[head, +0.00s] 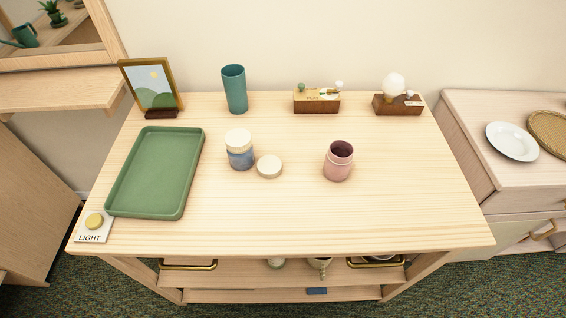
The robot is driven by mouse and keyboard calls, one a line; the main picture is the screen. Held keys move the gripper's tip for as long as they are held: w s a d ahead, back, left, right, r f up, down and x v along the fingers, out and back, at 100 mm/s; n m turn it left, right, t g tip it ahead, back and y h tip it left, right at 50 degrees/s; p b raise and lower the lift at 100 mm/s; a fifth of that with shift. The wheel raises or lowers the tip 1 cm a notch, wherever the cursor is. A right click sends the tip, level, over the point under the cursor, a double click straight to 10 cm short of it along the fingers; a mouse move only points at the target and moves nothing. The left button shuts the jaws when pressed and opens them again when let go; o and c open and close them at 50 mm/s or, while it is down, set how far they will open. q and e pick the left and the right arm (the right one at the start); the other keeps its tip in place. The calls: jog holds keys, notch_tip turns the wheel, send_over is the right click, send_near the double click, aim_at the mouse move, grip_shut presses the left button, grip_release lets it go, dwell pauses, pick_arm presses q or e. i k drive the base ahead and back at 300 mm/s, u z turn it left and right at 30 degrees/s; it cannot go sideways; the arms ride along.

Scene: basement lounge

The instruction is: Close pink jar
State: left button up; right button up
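The pink jar (338,165) stands upright on the right-middle part of the wooden table, its dark mouth open at the top. A round cream lid (269,166) lies flat on the table to its left. Beside that lid stands a blue jar (240,155) with a cream lid on top. Neither of my grippers shows in the head view.
A green tray (151,210) lies at the left, with a light switch plate (94,225) at the front-left corner. A framed picture (151,85), a teal cup (235,90) and two wooden-based items (317,104) (397,105) line the back. The table's front and right are clear.

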aim_at(335, 169)
jog(key=z, duration=0.7)
jog(key=k, duration=0.6)
jog(key=u, duration=0.25)
